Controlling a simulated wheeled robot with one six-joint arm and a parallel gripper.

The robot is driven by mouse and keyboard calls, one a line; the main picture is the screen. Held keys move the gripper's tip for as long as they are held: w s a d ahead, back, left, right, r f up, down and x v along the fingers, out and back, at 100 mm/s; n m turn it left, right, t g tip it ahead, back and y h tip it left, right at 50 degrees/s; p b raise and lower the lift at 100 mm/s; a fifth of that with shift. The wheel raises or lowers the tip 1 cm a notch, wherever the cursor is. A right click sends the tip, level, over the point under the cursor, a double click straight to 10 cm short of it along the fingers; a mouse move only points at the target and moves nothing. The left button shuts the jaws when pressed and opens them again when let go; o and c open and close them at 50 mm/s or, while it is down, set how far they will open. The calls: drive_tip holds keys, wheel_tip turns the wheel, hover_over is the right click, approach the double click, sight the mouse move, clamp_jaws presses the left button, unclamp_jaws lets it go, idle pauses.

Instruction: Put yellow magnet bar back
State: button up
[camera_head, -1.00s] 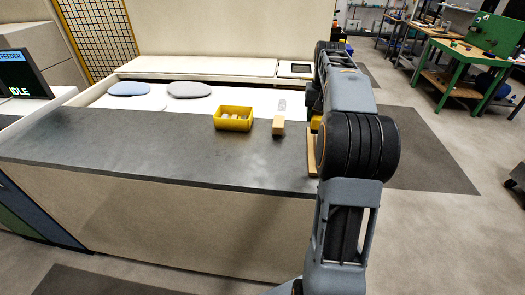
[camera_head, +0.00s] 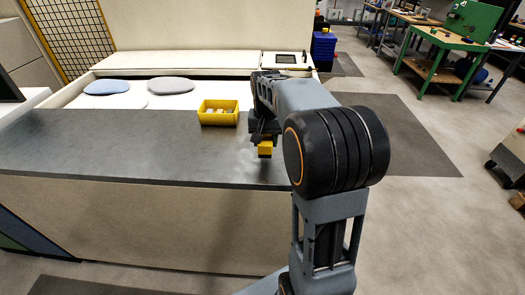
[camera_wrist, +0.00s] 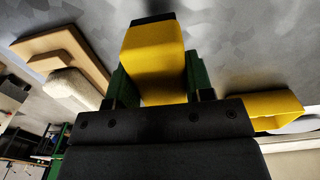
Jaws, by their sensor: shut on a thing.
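The yellow magnet bar (camera_head: 265,149) is in my gripper (camera_head: 264,138), held over the dark grey counter (camera_head: 120,145) near its right end. In the wrist view the yellow bar (camera_wrist: 153,62) fills the space between the two green-sided fingers of my gripper (camera_wrist: 152,85), and its far end is black. The fingers are shut on it. Whether the bar touches the counter cannot be told.
A yellow bin (camera_head: 219,112) with small pale pieces stands on the counter, left of my gripper. A stepped wooden piece (camera_wrist: 62,48) shows in the wrist view; my arm hides it in the head view. The counter's left part is clear.

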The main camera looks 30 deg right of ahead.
drive_tip(key=f, duration=0.1)
drive_tip(key=a+f, duration=0.1)
drive_tip(key=f, duration=0.1)
drive_tip(key=shift+f, duration=0.55)
drive_tip(key=shift+d+f, duration=0.1)
drive_tip(key=shift+f, duration=0.05)
drive_tip(key=o, duration=1.1)
drive_tip(key=shift+s, duration=0.1)
drive_tip(key=shift+c, duration=0.2)
